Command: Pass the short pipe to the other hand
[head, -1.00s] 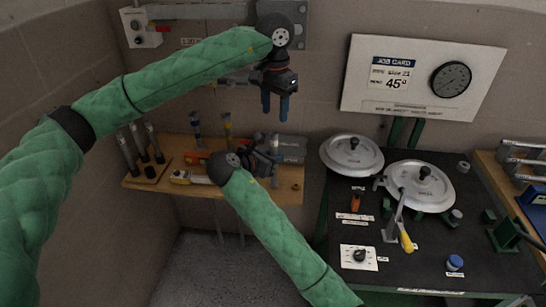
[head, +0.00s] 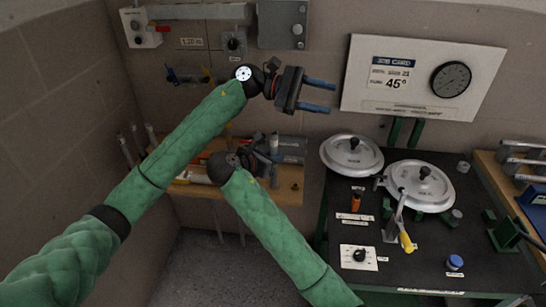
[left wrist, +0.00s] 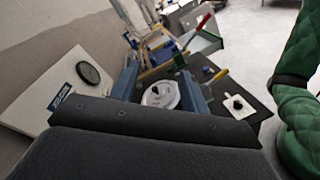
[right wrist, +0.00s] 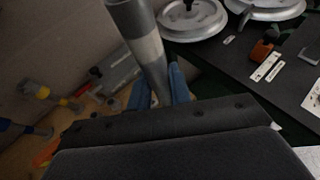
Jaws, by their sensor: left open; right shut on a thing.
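The short pipe (right wrist: 140,35) is a grey tube with a lighter band, seen large in the right wrist view. It stands up between the blue fingers of my right gripper (right wrist: 158,88), which is shut on it. In the head view my right gripper (head: 270,158) is in front of the shelf, and the pipe is hard to make out there. My left gripper (head: 332,97) is open and empty, higher up and to the right, with its fingers pointing right towards the job card board. Its open fingers also show in the left wrist view (left wrist: 160,80).
A wooden shelf (head: 288,195) with tools is behind my right gripper. The job card board (head: 360,95) with a gauge hangs on the wall. A dark bench (head: 410,265) at right holds two round lids (head: 352,155), a yellow-handled clamp (head: 406,242) and a knob plate (head: 358,258).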

